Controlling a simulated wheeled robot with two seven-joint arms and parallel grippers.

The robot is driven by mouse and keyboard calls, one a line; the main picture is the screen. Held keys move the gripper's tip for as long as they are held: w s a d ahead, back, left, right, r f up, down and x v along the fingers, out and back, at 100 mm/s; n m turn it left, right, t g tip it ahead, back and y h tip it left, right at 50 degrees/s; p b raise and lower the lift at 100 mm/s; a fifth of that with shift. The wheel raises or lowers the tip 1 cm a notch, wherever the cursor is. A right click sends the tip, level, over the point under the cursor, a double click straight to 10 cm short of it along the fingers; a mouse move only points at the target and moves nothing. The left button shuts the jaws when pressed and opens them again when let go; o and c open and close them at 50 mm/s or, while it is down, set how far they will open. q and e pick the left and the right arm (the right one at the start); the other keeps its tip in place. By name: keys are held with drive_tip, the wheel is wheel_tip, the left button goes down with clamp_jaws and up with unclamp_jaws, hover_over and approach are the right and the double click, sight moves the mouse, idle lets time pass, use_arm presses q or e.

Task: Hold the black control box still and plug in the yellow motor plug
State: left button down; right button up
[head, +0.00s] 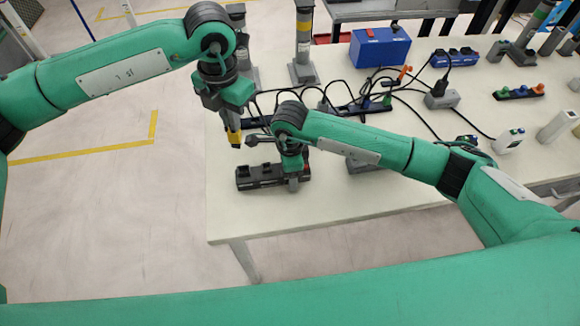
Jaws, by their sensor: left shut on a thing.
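The black control box (258,177) lies on the white table (330,200) near its front left edge, with raised dark sockets along its top. My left gripper (233,122) is shut on the yellow motor plug (234,128), holding it above and a little left of the box, apart from it. The plug's dark lower end points down. My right gripper (293,178) is at the right end of the box, and its fingers look close around or against that end. My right wrist hides part of this, so I cannot tell whether the fingers are closed.
Black cables run across the table behind the box to a dark strip (362,106) and a grey block (441,98). A blue case (380,47) stands at the back. Grey posts (303,70) stand behind my arms. The table front is clear.

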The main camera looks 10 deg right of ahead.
sight(236, 144)
drive_tip(key=c, duration=1.1)
drive_tip(key=shift+o, duration=0.2)
use_arm(q)
drive_tip(key=shift+s+d+n, duration=0.1)
drive_tip(key=shift+n, duration=1.6)
drive_tip(key=shift+f, duration=0.1)
drive_tip(key=shift+f, duration=4.25)
